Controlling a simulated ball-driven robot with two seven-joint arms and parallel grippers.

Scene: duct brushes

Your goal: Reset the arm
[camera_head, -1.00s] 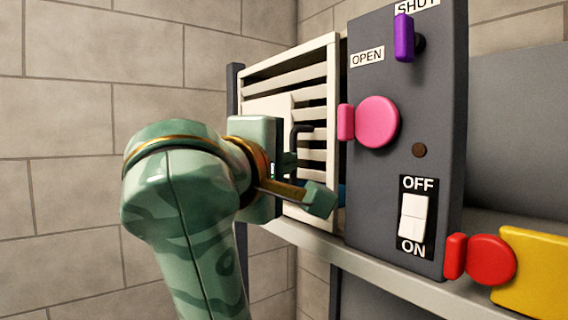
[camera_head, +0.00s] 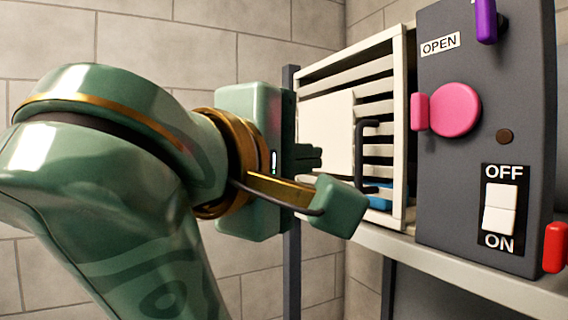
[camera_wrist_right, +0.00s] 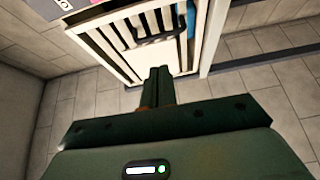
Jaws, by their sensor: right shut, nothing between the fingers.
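My right arm reaches in from the lower left of the head view. Its green gripper (camera_head: 316,158) is shut and empty, with its fingers pointing right, toward the cream slatted vent (camera_head: 345,60). A gap to the vent seems to show there. A flat pale panel (camera_head: 326,125) with a dark handle (camera_head: 362,145) covers part of the slats. My left gripper is out of view.
A dark grey panel (camera_head: 450,190) right of the vent carries a pink knob (camera_head: 453,110), a purple lever (camera_head: 485,20) and a white rocker switch (camera_head: 499,208). A red piece (camera_head: 556,247) sits at the right edge. A pale shelf edge (camera_head: 450,268) runs below. Something blue (camera_head: 380,198) shows inside the vent.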

